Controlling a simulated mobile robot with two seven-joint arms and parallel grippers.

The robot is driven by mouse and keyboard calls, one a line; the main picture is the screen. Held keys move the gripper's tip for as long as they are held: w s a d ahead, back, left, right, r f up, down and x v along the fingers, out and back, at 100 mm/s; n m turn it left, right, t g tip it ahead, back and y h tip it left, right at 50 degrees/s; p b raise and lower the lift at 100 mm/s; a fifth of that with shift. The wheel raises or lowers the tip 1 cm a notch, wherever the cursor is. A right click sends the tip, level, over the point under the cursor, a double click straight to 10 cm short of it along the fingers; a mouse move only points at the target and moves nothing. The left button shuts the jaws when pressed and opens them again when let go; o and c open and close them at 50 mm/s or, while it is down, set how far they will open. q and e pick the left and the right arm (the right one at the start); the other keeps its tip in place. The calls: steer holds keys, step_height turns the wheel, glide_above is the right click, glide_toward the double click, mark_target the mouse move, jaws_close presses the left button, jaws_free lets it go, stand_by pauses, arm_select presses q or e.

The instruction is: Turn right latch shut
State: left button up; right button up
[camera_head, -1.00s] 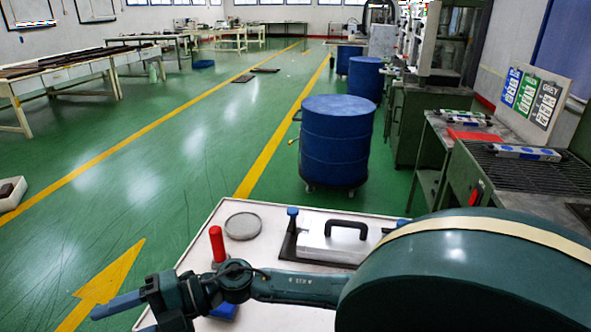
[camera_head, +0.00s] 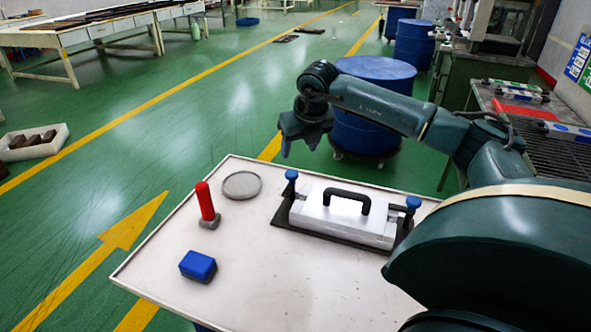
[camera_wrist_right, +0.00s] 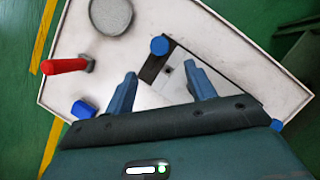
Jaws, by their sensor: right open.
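The silver mould (camera_head: 345,212) with a black carry handle lies on a dark base plate on the white table. A blue-knobbed latch stands upright at each end: the left latch (camera_head: 291,177) and the right latch (camera_head: 412,206). My right gripper (camera_head: 301,148) is open and empty, raised above and behind the mould's left end, with its fingers pointing down. In the right wrist view my right gripper (camera_wrist_right: 161,76) has its fingers apart, and a blue knob (camera_wrist_right: 159,46) shows just beyond them. The gripper body hides much of the mould there. My left gripper is out of view.
A red-handled tool (camera_head: 206,204), a blue block (camera_head: 198,266) and a grey round disc (camera_head: 242,185) sit on the left of the white table (camera_head: 240,235). A blue drum (camera_head: 368,135) stands behind the table. The table's front middle is clear.

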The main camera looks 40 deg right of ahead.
mark_target(292, 173)
steer(key=x, duration=1)
steer(key=shift+f, duration=0.3)
steer(key=c, duration=1)
steer(key=shift+o, duration=0.2)
